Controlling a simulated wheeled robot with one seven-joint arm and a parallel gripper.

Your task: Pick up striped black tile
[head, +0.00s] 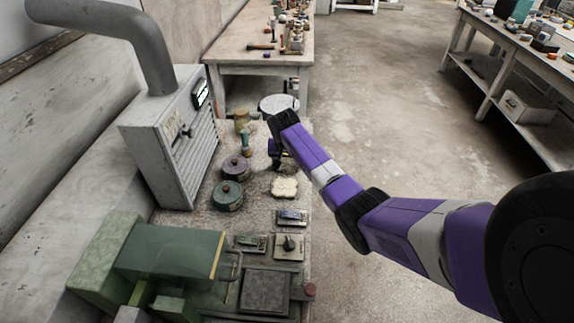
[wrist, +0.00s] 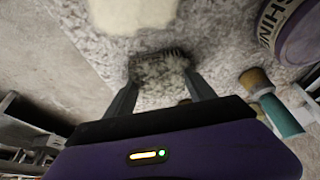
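A small dark tile (wrist: 158,64) with a ridged or striped edge lies on the rough speckled bench top in the wrist view. My gripper (wrist: 162,82) is open, with its two fingertips at the near left and near right corners of the tile. I cannot tell whether the fingers touch it. In the head view my gripper (head: 275,152) is low over the bench, at its right edge, and the tile cannot be made out there.
A cream slab (head: 284,188) lies close by. Two round tins, one purple (head: 236,168) and one green (head: 228,196), stand to the left. A grey box with a pipe (head: 175,140) stands behind. Open floor lies right of the bench.

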